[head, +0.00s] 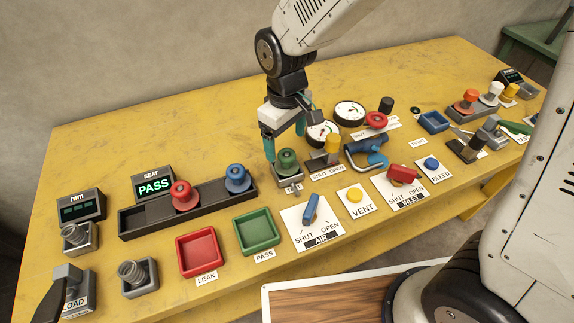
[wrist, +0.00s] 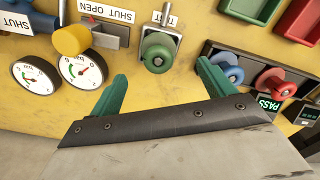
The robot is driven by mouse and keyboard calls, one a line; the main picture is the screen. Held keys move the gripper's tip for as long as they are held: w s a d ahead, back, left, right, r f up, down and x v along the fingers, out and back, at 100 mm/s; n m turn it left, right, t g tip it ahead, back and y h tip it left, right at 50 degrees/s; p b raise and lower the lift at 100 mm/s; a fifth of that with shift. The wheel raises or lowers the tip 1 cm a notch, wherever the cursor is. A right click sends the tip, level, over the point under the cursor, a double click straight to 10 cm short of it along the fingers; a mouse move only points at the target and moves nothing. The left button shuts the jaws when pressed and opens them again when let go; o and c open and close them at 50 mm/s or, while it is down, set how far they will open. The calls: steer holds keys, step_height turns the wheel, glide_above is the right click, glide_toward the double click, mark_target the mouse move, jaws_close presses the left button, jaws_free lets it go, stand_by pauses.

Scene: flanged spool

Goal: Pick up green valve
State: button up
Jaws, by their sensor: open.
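The green valve (head: 287,160), a flanged spool shape, stands in a small metal fixture (head: 289,187) in the middle of the yellow table. In the wrist view the green valve (wrist: 158,50) shows just beyond the fingertips, lined up between them. My gripper (head: 284,141) has teal fingers spread apart and hangs just behind and above the valve in the head view. In the wrist view my gripper (wrist: 162,72) is open with nothing between its fingers.
A dark rack (head: 150,222) at left holds a red valve (head: 183,195) and a blue valve (head: 237,178). A red tray (head: 199,252) and a green tray (head: 257,232) are empty. Gauges (head: 349,113) and a yellow knob (head: 332,144) stand close right of the gripper.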

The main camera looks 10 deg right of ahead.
mark_target(287, 153)
step_height(287, 153, down, 7)
steer(key=shift+w+d+f, duration=0.1)
steer(key=shift+f, duration=0.1)
steer(key=shift+c, duration=0.3)
steer(key=c, duration=1.3)
